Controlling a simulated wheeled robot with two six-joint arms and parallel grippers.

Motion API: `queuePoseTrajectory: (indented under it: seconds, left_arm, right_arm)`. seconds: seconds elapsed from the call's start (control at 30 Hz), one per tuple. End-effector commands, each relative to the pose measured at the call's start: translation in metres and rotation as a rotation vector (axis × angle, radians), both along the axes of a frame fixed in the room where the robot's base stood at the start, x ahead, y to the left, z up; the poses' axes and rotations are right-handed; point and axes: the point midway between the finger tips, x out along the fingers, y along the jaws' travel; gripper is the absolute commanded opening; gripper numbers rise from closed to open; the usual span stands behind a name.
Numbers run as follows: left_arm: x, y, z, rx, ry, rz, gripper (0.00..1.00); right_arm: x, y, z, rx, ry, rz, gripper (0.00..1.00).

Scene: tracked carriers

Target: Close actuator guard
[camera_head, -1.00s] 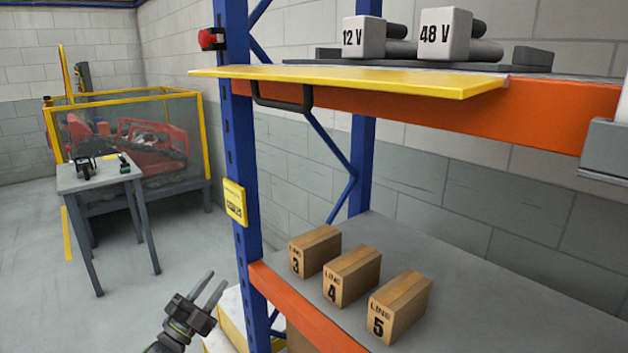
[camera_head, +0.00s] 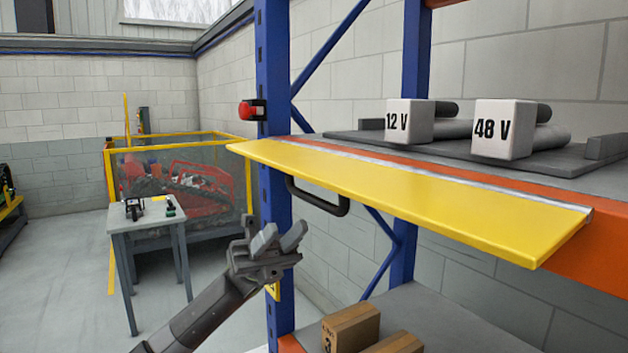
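The yellow actuator guard (camera_head: 420,198) is a flat panel along the front of the upper shelf. It sticks out toward me, roughly level, with its back edge at the orange beam. A dark handle (camera_head: 318,198) hangs under its left end. Behind it on the shelf stand the 12 V actuator (camera_head: 408,121) and the 48 V actuator (camera_head: 503,129), both uncovered. My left gripper (camera_head: 279,236) is open and empty, just below and left of the handle, with its fingers pointing up and right. It seems apart from the handle. My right gripper is not in view.
A blue rack post (camera_head: 274,70) carries a red button (camera_head: 252,110) left of the guard. Cardboard boxes (camera_head: 350,327) sit on the lower shelf (camera_head: 440,310). A small table (camera_head: 150,222) and a yellow-framed enclosure (camera_head: 190,185) stand further back at left.

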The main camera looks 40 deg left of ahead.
Motion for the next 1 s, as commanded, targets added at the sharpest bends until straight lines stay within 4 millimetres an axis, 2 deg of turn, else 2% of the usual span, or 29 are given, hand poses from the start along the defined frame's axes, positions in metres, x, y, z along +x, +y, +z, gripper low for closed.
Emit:
queuePoseTrajectory:
  seconds: [0.03, 0.1, 0.4, 0.6, 0.9, 1.0]
  left_arm:
    - [-0.003, -0.008, 0.014, 0.0, -0.003, -0.003, 0.32]
    - [-0.006, -0.019, 0.025, -0.001, -0.002, -0.003, 0.32]
    - [-0.017, -0.057, 0.062, -0.002, -0.001, -0.001, 0.32]
    - [-0.02, -0.068, 0.071, -0.001, 0.001, 0.001, 0.32]
    - [-0.02, -0.069, 0.071, -0.001, 0.001, 0.001, 0.32]
    - [-0.02, -0.069, 0.071, -0.001, 0.001, 0.001, 0.21]
  right_arm:
    - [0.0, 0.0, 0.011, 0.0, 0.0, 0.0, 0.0]
    - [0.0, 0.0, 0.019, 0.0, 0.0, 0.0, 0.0]
    - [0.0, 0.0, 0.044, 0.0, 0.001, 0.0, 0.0]
    - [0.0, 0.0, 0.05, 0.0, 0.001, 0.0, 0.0]
    - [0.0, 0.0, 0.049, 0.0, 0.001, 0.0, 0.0]
    - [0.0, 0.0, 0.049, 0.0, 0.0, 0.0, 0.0]
